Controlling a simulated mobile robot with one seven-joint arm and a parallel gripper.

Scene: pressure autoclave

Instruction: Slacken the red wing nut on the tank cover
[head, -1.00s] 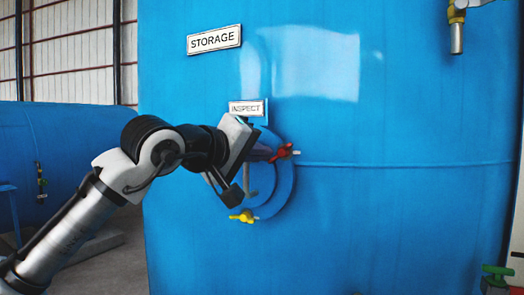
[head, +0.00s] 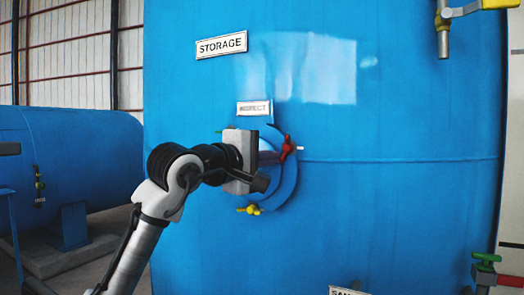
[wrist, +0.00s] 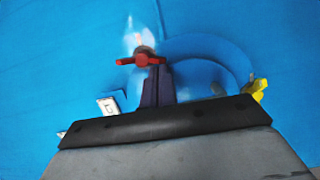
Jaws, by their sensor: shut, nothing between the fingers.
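The red wing nut (head: 287,147) sits on the right side of the round blue tank cover (head: 287,185). A pale stud end sticks out of it to the right. In the wrist view the red wing nut (wrist: 126,61) lies just beyond the fingertips, with its wings spread across. The cover shows there as a curved blue rim (wrist: 225,60). My gripper (wrist: 154,68) is shut and empty, with its dark fingers together and pointing at the nut. In the head view my gripper (head: 277,157) is close beside the nut; I cannot tell whether they touch.
A yellow wing nut (head: 249,209) sits at the cover's bottom. An INSPECT plate (head: 254,107) is above the cover, with a STORAGE plate (head: 221,45) higher up. A yellow-handled tap (head: 443,30) is at top right and a green-handled valve (head: 486,257) at lower right.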

